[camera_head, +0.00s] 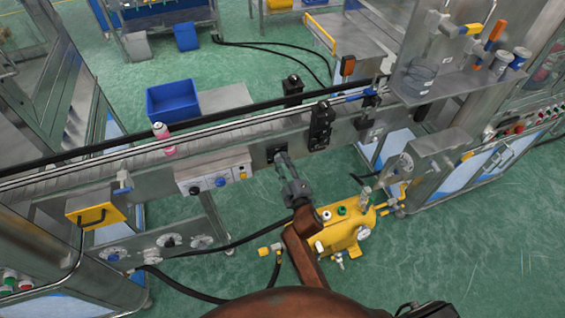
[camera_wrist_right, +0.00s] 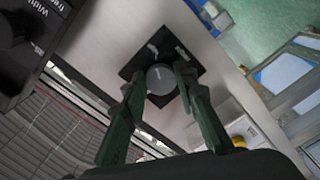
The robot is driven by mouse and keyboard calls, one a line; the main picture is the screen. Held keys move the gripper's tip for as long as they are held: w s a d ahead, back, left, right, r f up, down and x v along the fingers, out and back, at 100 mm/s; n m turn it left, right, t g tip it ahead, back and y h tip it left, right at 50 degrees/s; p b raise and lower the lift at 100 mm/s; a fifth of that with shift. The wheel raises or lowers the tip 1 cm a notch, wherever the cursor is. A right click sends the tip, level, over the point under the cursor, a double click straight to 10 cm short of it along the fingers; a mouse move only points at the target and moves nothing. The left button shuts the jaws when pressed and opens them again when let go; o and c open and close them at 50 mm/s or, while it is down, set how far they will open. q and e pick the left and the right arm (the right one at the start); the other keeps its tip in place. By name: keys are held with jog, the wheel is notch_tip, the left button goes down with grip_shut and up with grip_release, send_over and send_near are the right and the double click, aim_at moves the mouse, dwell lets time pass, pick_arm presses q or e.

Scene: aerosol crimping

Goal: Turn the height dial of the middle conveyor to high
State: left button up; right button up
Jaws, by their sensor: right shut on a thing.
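The middle conveyor (camera_head: 232,138) runs from lower left to upper right in the head view. On its front side is a square black plate (camera_wrist_right: 189,61) with a round grey dial (camera_wrist_right: 160,78). My right gripper (camera_head: 281,160) reaches up to this plate in the head view and hides most of the dial there. In the right wrist view my right gripper (camera_wrist_right: 158,86) has one finger on each side of the dial and is shut on it. Small white marks show by the dial, but I cannot read its setting. My left gripper is not in view.
A black box (camera_head: 320,125) stands beside the dial plate. A white panel (camera_head: 213,175) with knobs is left of it. A pink-and-white can (camera_head: 163,138) stands on the belt. A yellow machine (camera_head: 338,228) sits below, near my right arm.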

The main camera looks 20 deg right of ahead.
jog(key=shift+f, duration=0.1)
jog(key=o, duration=1.2)
jog(key=shift+c, duration=0.2)
jog(key=shift+s, duration=0.1)
jog(key=s, duration=1.1)
jog(key=shift+s+d, duration=0.2)
jog(key=shift+s, duration=0.2)
